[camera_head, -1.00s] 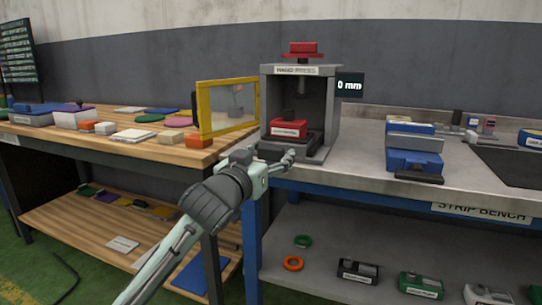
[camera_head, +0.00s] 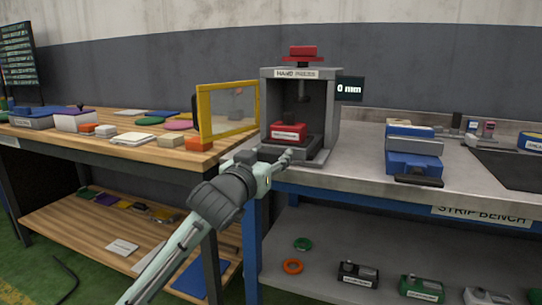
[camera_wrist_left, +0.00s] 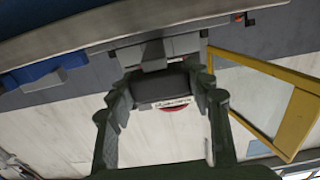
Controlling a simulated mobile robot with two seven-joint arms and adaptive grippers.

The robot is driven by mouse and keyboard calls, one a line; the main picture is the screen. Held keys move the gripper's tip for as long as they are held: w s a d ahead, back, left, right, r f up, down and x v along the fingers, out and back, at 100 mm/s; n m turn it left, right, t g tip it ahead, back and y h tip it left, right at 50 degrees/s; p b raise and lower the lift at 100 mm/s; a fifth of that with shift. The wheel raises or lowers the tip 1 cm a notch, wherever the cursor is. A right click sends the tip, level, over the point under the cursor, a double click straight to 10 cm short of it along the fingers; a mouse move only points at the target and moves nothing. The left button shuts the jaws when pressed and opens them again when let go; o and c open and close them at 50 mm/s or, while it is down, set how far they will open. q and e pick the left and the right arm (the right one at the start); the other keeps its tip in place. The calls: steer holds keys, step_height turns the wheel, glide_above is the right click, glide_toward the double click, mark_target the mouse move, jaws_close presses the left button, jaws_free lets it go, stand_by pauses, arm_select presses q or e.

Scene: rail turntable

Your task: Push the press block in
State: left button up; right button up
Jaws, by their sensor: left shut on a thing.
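The hand press (camera_head: 332,110) is a grey open-fronted frame on the metal bench, with a red knob (camera_head: 302,53) on top. The press block is red with a white label (camera_head: 289,133) and has a dark lower part; it sits low in the press opening, under the ram (camera_head: 302,92). My left gripper (camera_head: 285,160) is at the press's front edge. In the left wrist view its fingers (camera_wrist_left: 163,88) close around the dark front part, with the label and some red (camera_wrist_left: 178,107) beyond. The fingers partly hide the contact. My right gripper is out of view.
A yellow-framed clear panel (camera_head: 201,112) stands open at the press's left side. A display (camera_head: 350,88) beside the press reads 0 mm. A blue-and-grey device (camera_head: 414,165) stands on the bench to the right. The bench between is clear.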

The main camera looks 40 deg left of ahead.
mark_target(288, 140)
arm_select(q)
jaws_close()
steer(key=p+x, duration=0.3)
steer(key=x, duration=0.9)
steer(key=shift+w+r+p, duration=0.1)
steer(key=shift+w+p, duration=0.1)
steer(key=shift+p, duration=0.15)
steer(key=shift+w+a+r, duration=0.1)
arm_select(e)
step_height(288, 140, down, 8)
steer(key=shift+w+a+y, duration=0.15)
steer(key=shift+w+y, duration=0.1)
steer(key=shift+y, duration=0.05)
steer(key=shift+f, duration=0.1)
arm_select(q)
steer(key=o, duration=1.1)
jaws_free()
steer(key=o, duration=0.4)
steer(key=shift+w, duration=0.2)
steer(key=shift+s, duration=0.1)
